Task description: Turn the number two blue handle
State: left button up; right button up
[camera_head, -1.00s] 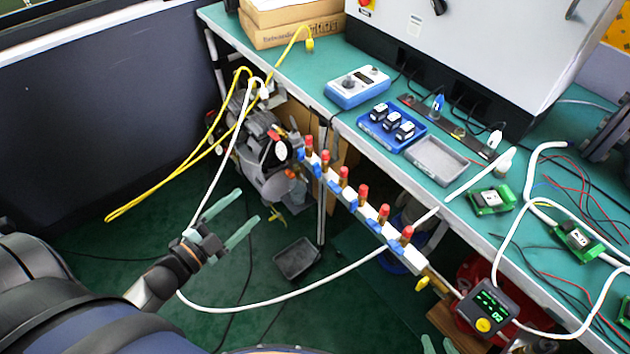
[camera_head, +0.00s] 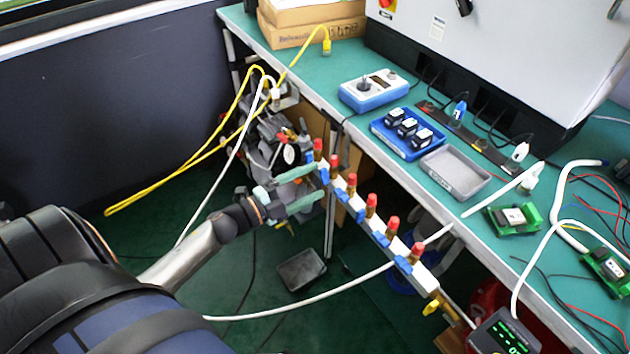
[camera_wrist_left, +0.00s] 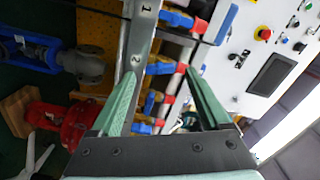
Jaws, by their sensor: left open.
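The white manifold (camera_head: 379,222) slopes down to the right below the bench edge, with several blue handles and red-capped brass fittings. In the left wrist view its plate (camera_wrist_left: 139,48) shows the numbers 1 and 2. The number two blue handle (camera_wrist_left: 160,68) sits beside the 2, in the gap between my fingertips as seen there. The number one blue handle (camera_wrist_left: 177,19) is above it. My left gripper (camera_head: 320,180) is open at the manifold's upper left end; it also shows in the left wrist view (camera_wrist_left: 160,78). Contact cannot be told. My right gripper is not in view.
The green bench (camera_head: 300,68) overhangs the manifold's right side. A white hose (camera_head: 330,287) passes below and across the manifold. A grey pump (camera_head: 270,135) stands behind my gripper. A dark tray (camera_head: 300,270) lies on the floor. Open floor is left of the manifold.

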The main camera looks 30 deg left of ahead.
pick_arm(q)
jog(key=shift+x, duration=0.8)
jog(key=shift+c, duration=0.2)
grip_shut()
